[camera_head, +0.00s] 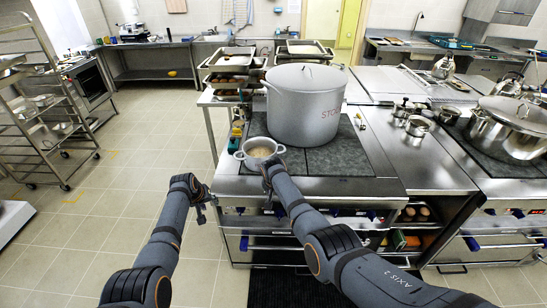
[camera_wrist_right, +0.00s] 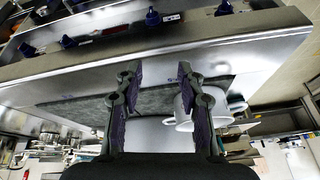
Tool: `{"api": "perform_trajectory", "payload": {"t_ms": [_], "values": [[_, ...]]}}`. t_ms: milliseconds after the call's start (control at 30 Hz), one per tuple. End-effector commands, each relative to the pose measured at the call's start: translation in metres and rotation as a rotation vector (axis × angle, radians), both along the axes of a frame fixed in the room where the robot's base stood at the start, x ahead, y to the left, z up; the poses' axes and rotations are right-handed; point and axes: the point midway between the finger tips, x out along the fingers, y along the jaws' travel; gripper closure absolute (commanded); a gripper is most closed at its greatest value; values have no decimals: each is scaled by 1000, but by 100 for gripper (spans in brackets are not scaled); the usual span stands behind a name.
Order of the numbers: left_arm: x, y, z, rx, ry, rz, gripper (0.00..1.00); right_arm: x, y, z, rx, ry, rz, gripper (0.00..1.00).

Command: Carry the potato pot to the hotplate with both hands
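The potato pot (camera_head: 259,147) is a small pale pot with two side handles and yellowish contents. It stands at the front left corner of the stove, beside the dark hotplate (camera_head: 340,160). A big grey stockpot (camera_head: 303,108) stands on the hotplate. My right gripper (camera_head: 267,172) is at the pot's front right side. In the right wrist view my right gripper (camera_wrist_right: 162,112) is open, with nothing held between its fingers. The pot (camera_wrist_right: 184,104) shows there partly behind one finger. My left gripper (camera_head: 207,208) is empty, in front and left of the pot, its fingers apart.
Trays (camera_head: 232,60) stand on the counter behind the pot. A wheeled rack (camera_head: 40,110) is at far left. The tiled floor (camera_head: 110,200) is clear.

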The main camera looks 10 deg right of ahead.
Motion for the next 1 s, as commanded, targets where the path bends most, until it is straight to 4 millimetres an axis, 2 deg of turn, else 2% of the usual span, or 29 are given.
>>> {"api": "perform_trajectory", "payload": {"t_ms": [233,533,700,1000], "values": [[0,0,0,0,0,0,63,-12,4,22,1,-3,0,61],[0,0,0,0,0,0,63,-39,13,83,1,-8,0,61],[0,0,0,0,0,0,63,-50,16,106,-1,-7,0,61],[0,0,0,0,0,0,63,-54,17,114,-3,-6,-1,61]]}}
